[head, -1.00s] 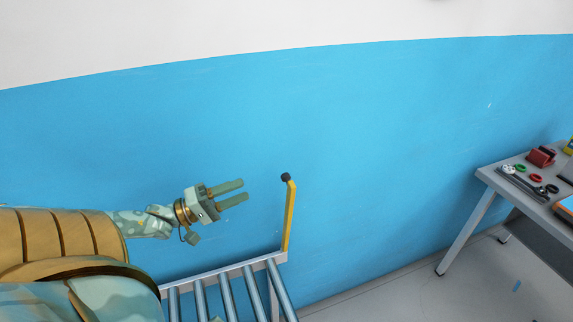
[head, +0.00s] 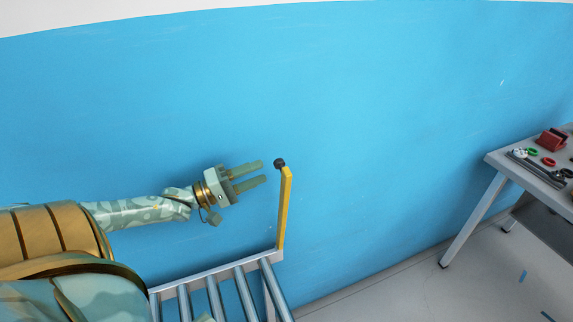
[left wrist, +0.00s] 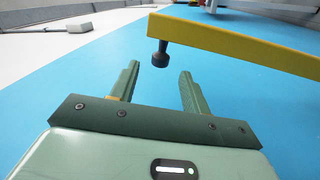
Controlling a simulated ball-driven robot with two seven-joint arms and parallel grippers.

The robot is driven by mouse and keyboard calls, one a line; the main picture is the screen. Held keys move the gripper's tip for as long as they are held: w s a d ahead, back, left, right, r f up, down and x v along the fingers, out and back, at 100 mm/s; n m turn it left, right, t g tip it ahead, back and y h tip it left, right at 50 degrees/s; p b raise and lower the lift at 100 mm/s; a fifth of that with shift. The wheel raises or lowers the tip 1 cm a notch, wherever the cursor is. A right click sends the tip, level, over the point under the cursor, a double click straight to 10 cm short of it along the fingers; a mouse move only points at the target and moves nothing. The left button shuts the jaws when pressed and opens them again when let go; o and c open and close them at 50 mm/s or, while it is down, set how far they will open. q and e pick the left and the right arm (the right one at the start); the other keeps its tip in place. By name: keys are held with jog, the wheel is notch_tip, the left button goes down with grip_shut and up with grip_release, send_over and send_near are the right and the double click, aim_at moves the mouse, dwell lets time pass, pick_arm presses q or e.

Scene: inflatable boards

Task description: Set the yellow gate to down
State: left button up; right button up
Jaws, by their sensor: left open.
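The yellow gate (head: 284,208) is a bar standing upright at the far right end of the roller conveyor (head: 215,273). A dark knob (head: 279,163) sits at its top. My left gripper (head: 262,171) is open and empty, just left of the knob, its fingers pointing right towards it. In the left wrist view the yellow gate (left wrist: 235,45) crosses the upper right, and its dark knob (left wrist: 160,55) shows ahead of the gap between the two fingertips (left wrist: 160,72). The knob appears apart from the fingers. My right gripper is not in view.
A blue and white wall (head: 370,120) stands behind the conveyor. At the right, a grey table (head: 497,160) holds a red object (head: 551,140) and several small items. The grey floor (head: 470,285) between conveyor and table is mostly clear.

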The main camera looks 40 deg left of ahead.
pick_arm(q)
jog(key=b+x, duration=0.1)
jog(key=x, duration=0.7)
jog(key=shift+w, duration=0.35)
jog(key=shift+d, duration=0.1)
grip_shut()
jog(key=shift+s+d, duration=0.1)
